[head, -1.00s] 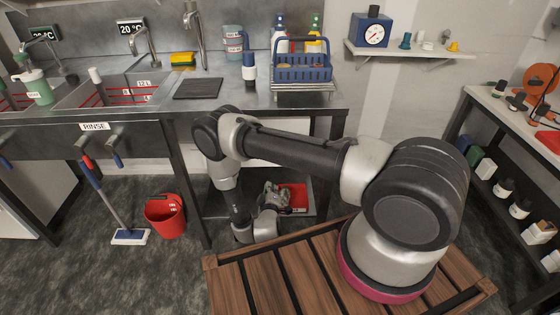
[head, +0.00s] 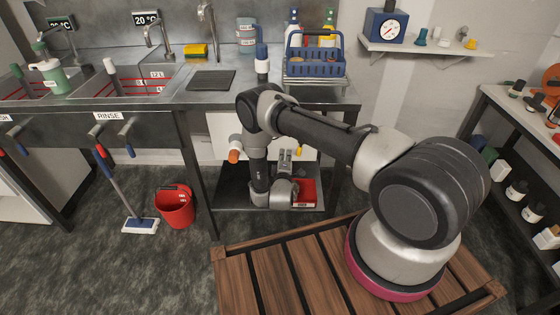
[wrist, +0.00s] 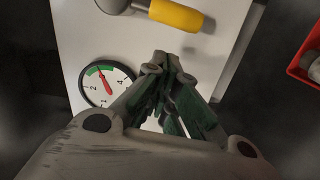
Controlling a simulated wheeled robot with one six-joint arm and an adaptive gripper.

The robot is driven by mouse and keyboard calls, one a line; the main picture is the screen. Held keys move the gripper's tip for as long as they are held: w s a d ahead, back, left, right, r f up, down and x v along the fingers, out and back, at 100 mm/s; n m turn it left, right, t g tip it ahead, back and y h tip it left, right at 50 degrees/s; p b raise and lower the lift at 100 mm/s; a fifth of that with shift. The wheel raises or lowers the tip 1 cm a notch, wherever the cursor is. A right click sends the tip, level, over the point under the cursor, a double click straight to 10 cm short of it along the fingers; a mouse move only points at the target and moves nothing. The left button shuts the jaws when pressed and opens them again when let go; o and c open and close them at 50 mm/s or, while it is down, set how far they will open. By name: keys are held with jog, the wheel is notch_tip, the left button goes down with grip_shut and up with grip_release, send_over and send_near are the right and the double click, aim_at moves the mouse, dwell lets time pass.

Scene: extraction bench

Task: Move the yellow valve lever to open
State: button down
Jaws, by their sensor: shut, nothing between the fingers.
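The yellow valve lever (wrist: 176,14) shows at the top of the wrist view, in front of a white panel (wrist: 235,15). Its grey stem is at the left and its yellow grip lies roughly sideways to the right. My gripper (wrist: 166,58) is shut and empty; its fingertips point toward the lever, with a visible gap below it in the picture. A round gauge (wrist: 105,84) with a green band and red needle sits left of the fingers. In the head view my gripper (head: 286,157) is under the bench, and a small yellow bit (head: 298,150) shows beside it.
A red tray (head: 305,192) lies on the lower shelf, right of my wrist; a red container (wrist: 305,60) shows at the right in the wrist view. A bench leg (head: 203,180) stands left of my arm. An orange knob-like thing (head: 235,155) shows left of the forearm.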

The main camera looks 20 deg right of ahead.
jog(key=shift+d, duration=0.9)
jog(key=shift+s+d+f, duration=0.1)
jog(key=shift+s+d+f, duration=0.2)
jog(key=shift+d+f, duration=0.1)
jog(key=shift+d, duration=0.5)
